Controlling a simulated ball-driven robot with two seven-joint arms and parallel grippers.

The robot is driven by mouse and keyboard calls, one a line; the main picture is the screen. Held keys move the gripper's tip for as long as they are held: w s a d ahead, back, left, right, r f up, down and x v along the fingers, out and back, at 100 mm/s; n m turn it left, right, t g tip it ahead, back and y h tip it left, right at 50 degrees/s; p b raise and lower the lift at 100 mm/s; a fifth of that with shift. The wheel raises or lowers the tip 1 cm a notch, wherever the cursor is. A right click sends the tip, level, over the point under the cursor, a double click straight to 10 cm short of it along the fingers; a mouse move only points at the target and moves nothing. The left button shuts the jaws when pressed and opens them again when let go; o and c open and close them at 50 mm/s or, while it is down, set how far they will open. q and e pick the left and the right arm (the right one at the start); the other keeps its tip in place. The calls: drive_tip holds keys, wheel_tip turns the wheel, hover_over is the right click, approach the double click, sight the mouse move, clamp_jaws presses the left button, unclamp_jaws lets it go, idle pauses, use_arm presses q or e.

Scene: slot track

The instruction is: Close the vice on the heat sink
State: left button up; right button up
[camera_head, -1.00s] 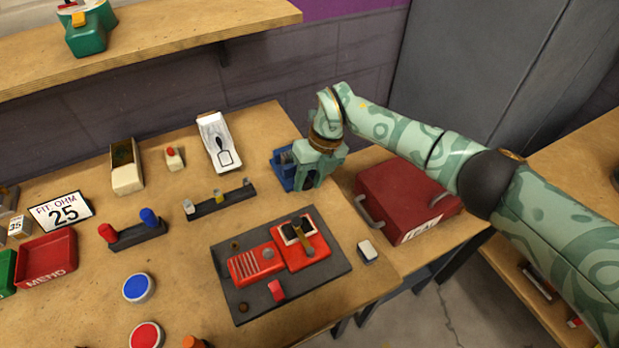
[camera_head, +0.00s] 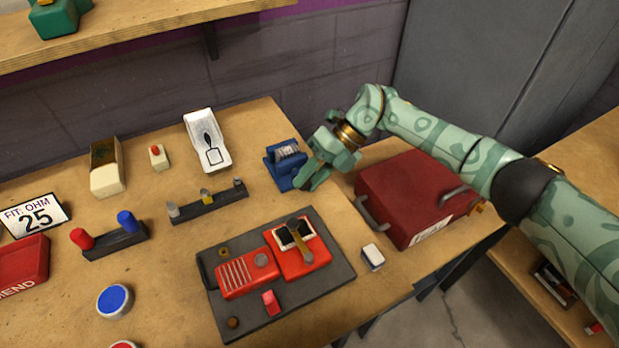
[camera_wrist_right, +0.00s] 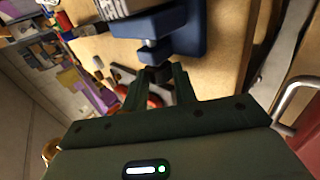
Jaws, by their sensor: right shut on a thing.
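The blue vice (camera_head: 275,174) stands near the back right edge of the bench. It also shows in the wrist view (camera_wrist_right: 190,38). The grey finned heat sink (camera_head: 287,150) sits in the vice; its pale fins (camera_wrist_right: 115,8) show at the top of the wrist view. My right gripper (camera_head: 309,177) is at the right side of the vice. In the wrist view its fingers (camera_wrist_right: 158,78) are shut on the small dark end of the vice's screw handle. Whether the jaw touches the heat sink cannot be told. My left gripper is not in view.
A dark red case (camera_head: 405,195) stands close to the right, under my right arm. A red device on a dark mat (camera_head: 335,285) lies in front. A white tray (camera_head: 207,140) and a post rack (camera_head: 210,202) are to the left.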

drive_tip(key=o, duration=1)
drive_tip(key=shift+c, duration=0.2)
